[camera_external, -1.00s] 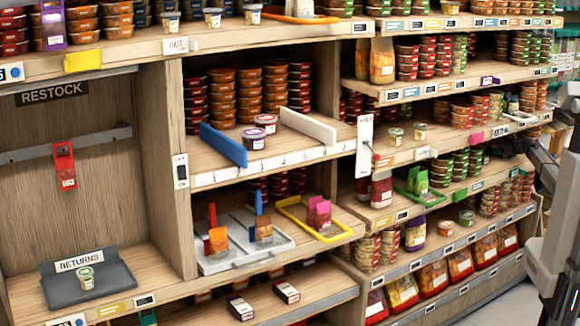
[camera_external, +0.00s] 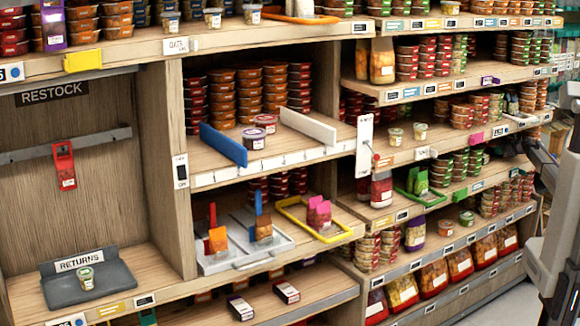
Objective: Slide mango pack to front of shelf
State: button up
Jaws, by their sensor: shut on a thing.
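Several packs could be the mango pack; the labels are too small to read. An orange-brown pack (camera_external: 217,241) stands upright in the left lane of a white tray (camera_external: 212,265) on the middle shelf. A similar pack (camera_external: 263,229) with a blue upright piece behind it stands in the lane beside it. A pack with pink on top (camera_external: 319,216) stands inside a yellow frame (camera_external: 335,236) to the right. Orange pouches (camera_external: 382,66) stand on the upper right shelf. Only grey and dark parts of my arm show at the right edge; my gripper cannot be made out.
Blue (camera_external: 222,144) and white (camera_external: 308,125) dividers stand on the shelf above, with small tubs between them. A grey returns tray (camera_external: 112,287) holds one tub at lower left. A green tray (camera_external: 424,198) sits on the right shelf. Stacked tubs fill shelf backs.

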aim_at(514, 161)
jog(key=shift+s+d, duration=0.85)
jog(key=shift+s, duration=0.45)
jog(key=shift+s+d, duration=0.9)
jog(key=shift+s, duration=0.4)
jog(key=shift+s+d, duration=0.85)
jog(key=shift+s, duration=0.45)
jog(key=o, duration=1)
jog(key=p+v, duration=0.4)
jog(key=v, duration=0.6)
jog(key=shift+s+d+r, duration=0.15)
jog(key=shift+s+d, duration=0.1)
